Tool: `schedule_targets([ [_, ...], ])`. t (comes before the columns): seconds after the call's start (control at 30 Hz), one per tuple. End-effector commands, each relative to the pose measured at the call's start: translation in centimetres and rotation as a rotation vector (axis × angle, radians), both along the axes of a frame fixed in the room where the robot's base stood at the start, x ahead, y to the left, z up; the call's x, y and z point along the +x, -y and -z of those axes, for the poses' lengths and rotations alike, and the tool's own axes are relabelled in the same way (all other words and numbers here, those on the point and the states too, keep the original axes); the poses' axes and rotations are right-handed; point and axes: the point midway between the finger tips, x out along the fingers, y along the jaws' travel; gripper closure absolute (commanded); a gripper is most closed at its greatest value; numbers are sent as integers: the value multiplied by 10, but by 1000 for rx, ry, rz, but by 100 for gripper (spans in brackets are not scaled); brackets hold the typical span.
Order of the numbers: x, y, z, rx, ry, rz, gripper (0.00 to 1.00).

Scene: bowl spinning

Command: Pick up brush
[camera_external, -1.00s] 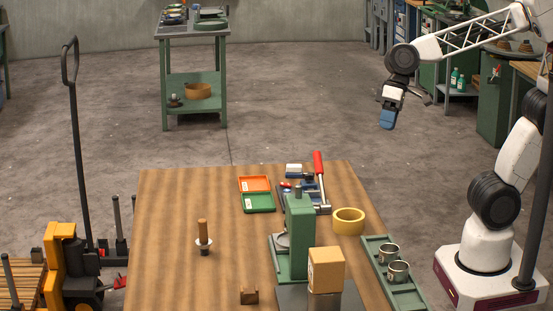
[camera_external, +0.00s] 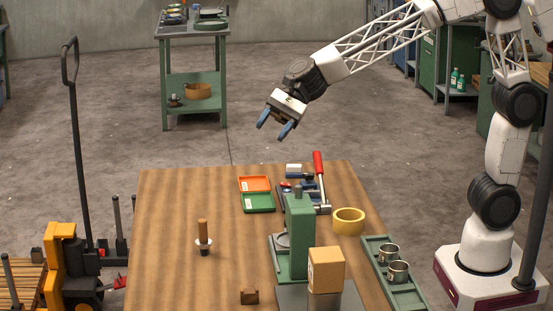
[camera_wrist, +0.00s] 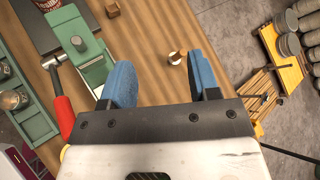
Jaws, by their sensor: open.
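The brush, as best I can tell, is the upright tool (camera_external: 203,236) with a wooden handle, a pale collar and a dark lower end. It stands on the left part of the wooden table (camera_external: 160,215). In the wrist view it shows small (camera_wrist: 176,58), between my blue fingers. My gripper (camera_external: 274,127) is open and empty, in the air beyond the table's far edge, well above and to the right of the brush. It also shows in the wrist view (camera_wrist: 160,62).
On the table are a green machine (camera_external: 299,235), a red-handled tool (camera_external: 319,166), an orange tray (camera_external: 254,184), a green tray (camera_external: 258,203), a yellow tape roll (camera_external: 348,221), a cup rack (camera_external: 408,297) and a small wooden block (camera_external: 249,296). The table around the brush is clear.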

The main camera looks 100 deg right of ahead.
Motion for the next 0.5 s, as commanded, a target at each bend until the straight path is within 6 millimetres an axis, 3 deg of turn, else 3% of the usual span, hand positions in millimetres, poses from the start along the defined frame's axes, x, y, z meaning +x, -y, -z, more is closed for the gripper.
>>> schedule_targets([
  [0.1, 38, 3, 9, 119, -54, 110, 44],
  [0.2, 61, 6, 14, 198, -87, 181, 44],
  [0.5, 104, 12, 28, 349, -156, 316, 44],
])
